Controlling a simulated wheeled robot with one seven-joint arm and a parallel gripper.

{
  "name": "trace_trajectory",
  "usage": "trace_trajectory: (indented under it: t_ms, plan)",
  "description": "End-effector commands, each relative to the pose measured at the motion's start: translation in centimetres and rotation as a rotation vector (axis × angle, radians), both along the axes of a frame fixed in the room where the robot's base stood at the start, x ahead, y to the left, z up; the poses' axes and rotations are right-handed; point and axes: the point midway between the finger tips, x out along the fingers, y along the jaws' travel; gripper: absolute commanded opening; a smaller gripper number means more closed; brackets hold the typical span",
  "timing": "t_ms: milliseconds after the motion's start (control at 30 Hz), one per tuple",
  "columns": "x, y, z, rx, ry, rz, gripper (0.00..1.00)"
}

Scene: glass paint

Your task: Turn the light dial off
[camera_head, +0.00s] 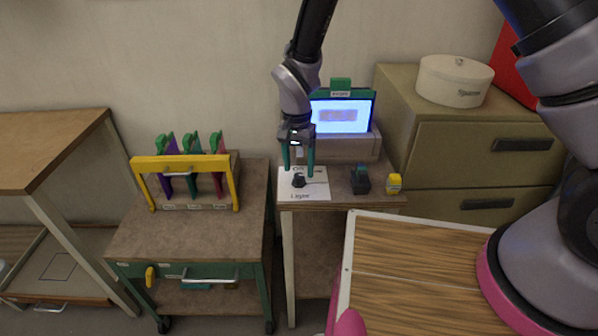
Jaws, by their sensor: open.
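The light dial (299,181) is a small black knob on a white sheet (315,191) that reads "Light", with the top of an "O" word partly hidden behind my gripper. The sheet lies on the narrow stand's top, near its front left corner. My gripper (299,166) points down over the dial with its two green fingers apart. It is open and empty. The fingertips look just above or around the knob; I cannot tell whether they touch it. The dial's pointer direction is too small to read.
A lit screen (341,115) stands behind the dial. A dark block (360,180) and a yellow item (394,183) sit to its right. A yellow-framed rack (185,165) stands on the left cart. Drawers (482,150) with a white round box (454,80) are at right.

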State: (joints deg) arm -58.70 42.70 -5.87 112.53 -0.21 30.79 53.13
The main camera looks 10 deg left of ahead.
Motion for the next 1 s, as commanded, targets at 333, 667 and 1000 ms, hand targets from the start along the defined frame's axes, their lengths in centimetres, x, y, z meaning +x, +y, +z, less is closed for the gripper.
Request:
trace_trajectory:
  t_ms: [333,667,1000]
  plan:
    - [0.0,0.0,-2.4,0.001,0.000,-0.001,0.69]
    - [0.0,0.0,-2.4,0.001,0.000,0.000,0.16]
    - [0.0,0.0,-2.3,0.001,-0.001,0.021,0.00]
